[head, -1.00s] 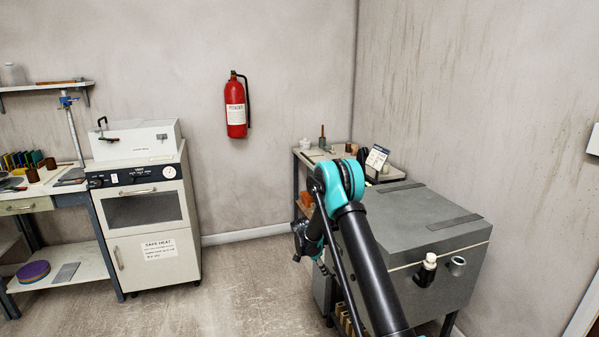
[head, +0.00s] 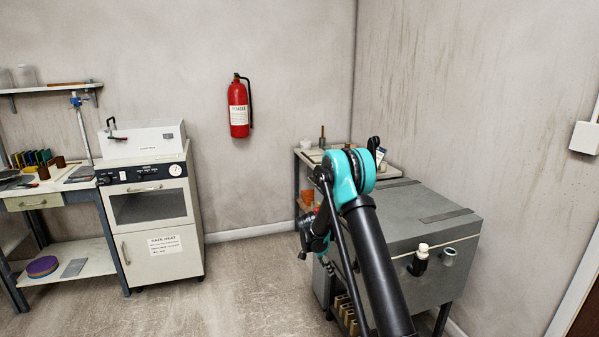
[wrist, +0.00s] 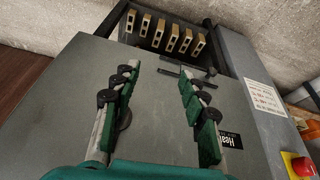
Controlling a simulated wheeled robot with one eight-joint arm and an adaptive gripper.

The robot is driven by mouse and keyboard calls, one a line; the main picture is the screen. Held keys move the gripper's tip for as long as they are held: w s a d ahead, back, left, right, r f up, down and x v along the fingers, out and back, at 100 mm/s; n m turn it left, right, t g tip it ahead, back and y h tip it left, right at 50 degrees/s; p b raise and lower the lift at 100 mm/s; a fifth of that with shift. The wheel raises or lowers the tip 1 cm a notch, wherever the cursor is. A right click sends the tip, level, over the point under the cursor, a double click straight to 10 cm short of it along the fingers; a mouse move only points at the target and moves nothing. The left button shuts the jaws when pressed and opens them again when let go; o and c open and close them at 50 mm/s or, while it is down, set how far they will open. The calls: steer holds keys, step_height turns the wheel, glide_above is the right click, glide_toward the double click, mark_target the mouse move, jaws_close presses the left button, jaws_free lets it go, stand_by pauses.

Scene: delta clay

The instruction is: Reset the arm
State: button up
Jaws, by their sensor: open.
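My gripper (wrist: 160,112) is open and empty in the wrist view, its two green-padded fingers spread apart. It points toward the grey front panel (wrist: 150,68) of a cabinet, with a dark latch handle between and beyond the fingers. I cannot tell the exact gap to the panel. In the head view my black and teal arm reaches up and forward at the right, in front of the grey chest (head: 415,215). The gripper end hangs at the arm's left and is mostly hidden there.
A red fire extinguisher (head: 239,107) hangs on the back wall. A white oven cabinet (head: 155,215) and a workbench (head: 35,195) stand at the left. The middle floor is clear.

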steer(key=s+d+r+n+t+y, duration=0.1)
steer(key=s+d+r+n, duration=0.2)
steer(key=s+r, duration=0.55)
steer(key=s+d+r+n+y, duration=0.1)
steer(key=s+d+r+n, duration=0.2)
steer(key=s+r, duration=0.55)
steer(key=s+d+n+t+y, duration=0.1)
steer(key=s+n, duration=0.6)
steer(key=s, duration=1.7)
steer(key=shift+s+d+r+t+y, duration=0.2)
steer(key=shift+d+t+y, duration=0.1)
steer(key=shift+d+y, duration=0.1)
